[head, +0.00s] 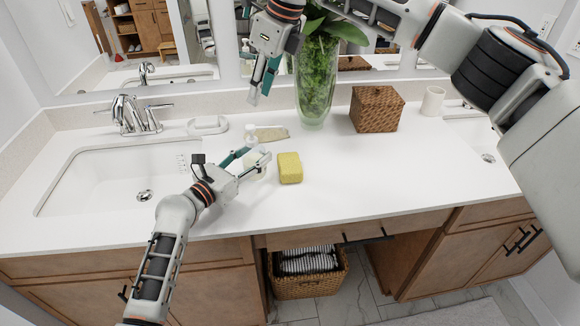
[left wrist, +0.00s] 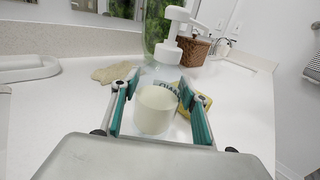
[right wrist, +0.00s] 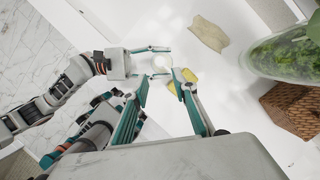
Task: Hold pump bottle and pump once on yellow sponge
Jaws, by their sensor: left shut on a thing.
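A clear pump bottle (head: 250,143) with a white pump head stands upright on the white counter. In the left wrist view, the bottle (left wrist: 157,108) holds cream-coloured soap and its white pump head (left wrist: 176,15) rises above the fingers. My left gripper (head: 258,158) is shut on the bottle's body. The yellow sponge (head: 290,168) lies on the counter just right of the bottle. In the right wrist view, the sponge (right wrist: 182,79) is partly behind a finger. My right gripper (head: 260,93) is open and empty, raised above and behind the bottle, looking down on it.
A beige cloth (head: 271,133) lies behind the bottle. A glass vase with greenery (head: 315,85) and a wicker box (head: 376,109) stand at the back right. A sink (head: 110,180) with a faucet (head: 135,115) is on the left. The counter in front of the sponge is clear.

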